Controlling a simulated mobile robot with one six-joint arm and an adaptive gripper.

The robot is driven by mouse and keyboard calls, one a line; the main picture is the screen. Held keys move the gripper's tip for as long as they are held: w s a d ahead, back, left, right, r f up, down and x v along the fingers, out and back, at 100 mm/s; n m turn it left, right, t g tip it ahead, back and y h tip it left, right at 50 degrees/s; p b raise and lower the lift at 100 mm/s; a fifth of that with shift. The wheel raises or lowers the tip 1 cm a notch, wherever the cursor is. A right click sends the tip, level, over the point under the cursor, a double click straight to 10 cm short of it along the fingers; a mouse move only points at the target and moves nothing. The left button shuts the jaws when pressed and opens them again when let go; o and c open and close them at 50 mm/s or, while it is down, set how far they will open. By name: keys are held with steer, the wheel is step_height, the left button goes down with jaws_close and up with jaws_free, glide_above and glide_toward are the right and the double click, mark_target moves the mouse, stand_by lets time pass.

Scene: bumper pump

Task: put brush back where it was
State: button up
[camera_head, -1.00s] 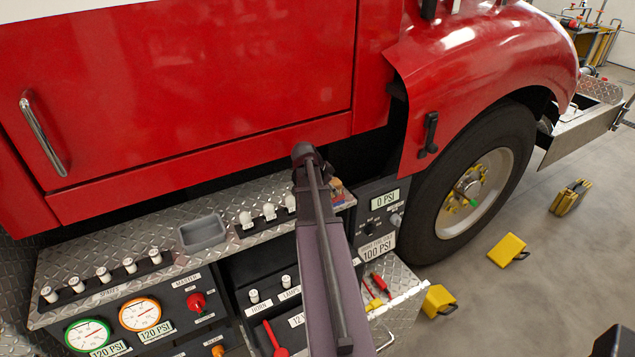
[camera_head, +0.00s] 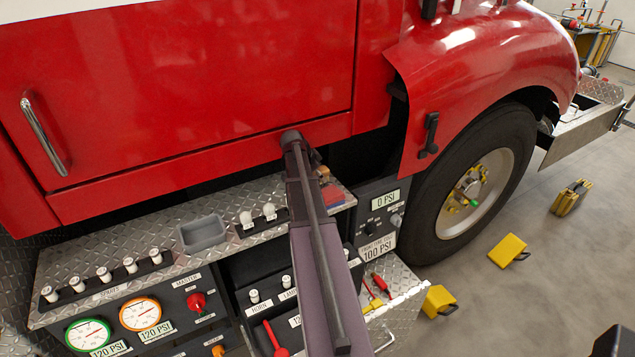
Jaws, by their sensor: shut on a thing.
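My arm rises from the bottom middle and its dark upper joint stands in front of the red truck's lower side. My gripper is not visible; the arm hides what lies behind it. I cannot make out a brush for certain. A small tan piece (camera_head: 324,173) shows just right of the arm, partly hidden by it. Beside it a small red and blue thing (camera_head: 333,195) lies on the right end of the diamond-plate ledge (camera_head: 265,190).
A grey tray (camera_head: 203,233) sits in the ledge, with white-knobbed switches on both sides. Gauges and a red lever (camera_head: 275,338) are below. A red-handled tool (camera_head: 380,282) lies on the lower step. Yellow blocks (camera_head: 508,250) are on the floor by the tyre (camera_head: 480,185).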

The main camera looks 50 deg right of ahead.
steer(key=shift+w+d+f+b, duration=0.15)
steer(key=shift+w+f+b, duration=0.4)
steer(key=shift+f+b, duration=1.25)
steer(key=shift+f, duration=0.15)
steer(key=o, duration=1)
steer(key=shift+r, duration=0.25)
steer(key=shift+p+v, duration=1.2)
steer(key=shift+v, duration=0.05)
steer(key=shift+p+v, duration=2.1)
steer(key=shift+v, duration=0.35)
